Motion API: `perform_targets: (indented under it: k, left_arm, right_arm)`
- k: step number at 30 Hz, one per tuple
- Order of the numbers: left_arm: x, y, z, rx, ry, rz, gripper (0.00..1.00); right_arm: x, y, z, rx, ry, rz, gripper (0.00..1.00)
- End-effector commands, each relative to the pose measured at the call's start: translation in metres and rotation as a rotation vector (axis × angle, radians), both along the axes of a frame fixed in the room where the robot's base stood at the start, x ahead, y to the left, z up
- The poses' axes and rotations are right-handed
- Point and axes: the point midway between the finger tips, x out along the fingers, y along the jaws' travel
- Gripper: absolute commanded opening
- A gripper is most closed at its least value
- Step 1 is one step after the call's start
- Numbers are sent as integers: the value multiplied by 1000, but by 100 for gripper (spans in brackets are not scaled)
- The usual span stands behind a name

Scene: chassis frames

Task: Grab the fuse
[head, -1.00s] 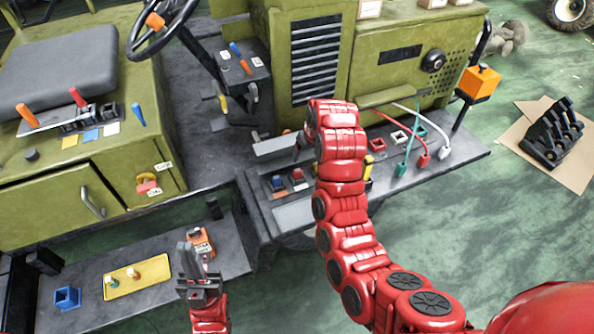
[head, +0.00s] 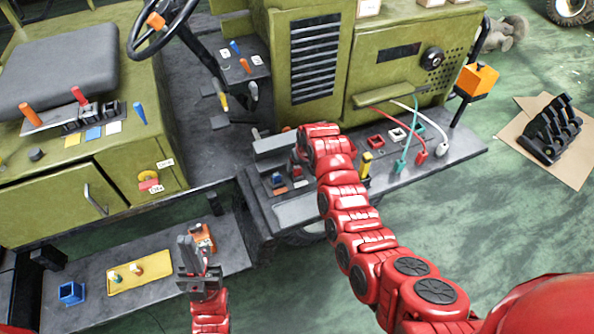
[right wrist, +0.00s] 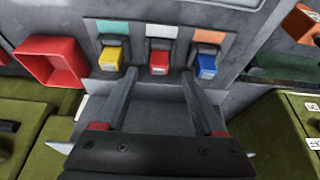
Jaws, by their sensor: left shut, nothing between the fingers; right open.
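Two small pale pieces (head: 136,270) stand on a yellow tray (head: 152,281) on the low left step in the head view. They are too small to tell whether either is the fuse. My left gripper (head: 187,243) is shut and empty, right of the tray and beside an orange-red block (head: 203,238). My right gripper (right wrist: 160,76) is open and empty in the right wrist view. Its fingers point at a row of yellow (right wrist: 112,60), red (right wrist: 158,62) and blue (right wrist: 206,66) switches. In the head view my right arm mostly hides this gripper.
A red open socket (right wrist: 50,62) sits beside the switches. A blue holder (head: 71,292) stands left of the tray. Red, white and teal cables (head: 421,157) plug in on the right step. A steering wheel (head: 160,25) and levers are behind.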

Motion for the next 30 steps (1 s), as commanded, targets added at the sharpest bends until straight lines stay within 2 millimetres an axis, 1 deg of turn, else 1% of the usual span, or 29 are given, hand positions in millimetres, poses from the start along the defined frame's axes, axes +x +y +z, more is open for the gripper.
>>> perform_targets:
  k: [4, 9, 18, 19, 21, 25, 30]
  left_arm:
    - [0, 0, 4, 0, 0, 0, 0]
    - [0, 0, 12, 0, 0, 0, 0]
    - [0, 0, 14, 0, 0, 0, 0]
    - [0, 0, 14, 0, 0, 0, 0]
    - [0, 0, 2, 0, 0, 0, 0]
    - [0, 0, -5, 0, 0, 0, 0]
    - [0, 0, -8, 0, 0, 0, 0]
  right_arm:
    - [4, 1, -2, -1, -1, 1, 70]
    - [8, 1, -11, -2, 3, 1, 70]
    - [18, 4, -23, -1, 0, 1, 70]
    - [19, 4, -25, -1, 1, 0, 70]
    - [20, 6, -37, -4, 3, 5, 70]
    - [24, 7, -43, -4, 2, 3, 70]
    - [26, 7, -46, 0, -1, -1, 70]
